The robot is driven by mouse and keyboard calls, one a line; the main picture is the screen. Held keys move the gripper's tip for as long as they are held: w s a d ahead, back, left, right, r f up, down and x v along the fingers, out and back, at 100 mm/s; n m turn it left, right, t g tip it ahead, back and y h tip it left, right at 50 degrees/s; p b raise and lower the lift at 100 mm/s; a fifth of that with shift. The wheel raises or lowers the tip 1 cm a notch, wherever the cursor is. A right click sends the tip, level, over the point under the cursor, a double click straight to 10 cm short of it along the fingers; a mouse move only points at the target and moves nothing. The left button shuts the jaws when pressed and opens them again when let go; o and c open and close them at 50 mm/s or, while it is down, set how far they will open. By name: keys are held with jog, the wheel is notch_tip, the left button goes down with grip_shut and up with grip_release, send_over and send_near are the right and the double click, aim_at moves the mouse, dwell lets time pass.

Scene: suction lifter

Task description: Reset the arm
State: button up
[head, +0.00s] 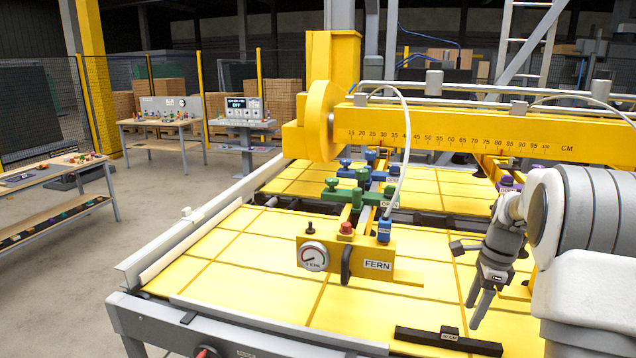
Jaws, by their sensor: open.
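My gripper (481,311) hangs from my arm at the right of the head view, fingers pointing down. Its jaws are open and nothing shows between them. It is over the right part of the yellow table (235,255), a little behind the black bar (447,341) at the front edge. I cannot tell how high it is above the table. A yellow unit labelled FERN (378,265) stands to its left, with a round kPa gauge (313,256), a red knob and a blue fitting. A pale hose runs up from that fitting.
A yellow beam (460,131) with a centimetre scale spans above the table. Green and blue valves (346,195) stand behind the FERN unit. A grey rail (195,242) edges the table's left side. Benches (160,125) stand at the back left, with open floor between.

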jog(key=s+a+r+n+t+h+b, duration=0.1)
jog(key=s+a+r+n+b, duration=0.25)
jog(key=s+a+n, duration=0.3)
jog(key=s+a+r+n+t+b, duration=0.2)
jog(key=s+a+r+n, duration=0.25)
jog(key=s+a, duration=0.25)
jog(key=s+a+f+n+t+b, duration=0.1)
jog(key=s+a+f+n+b, duration=0.1)
jog(key=s+n, duration=0.3)
jog(key=s+a+f+n+t+b, duration=0.1)
jog(key=s+a+f+n+b, duration=0.1)
jog(key=s+n, duration=0.3)
jog(key=s+a+f, duration=0.1)
jog(key=s, duration=0.2)
jog(key=shift+s+a, duration=0.4)
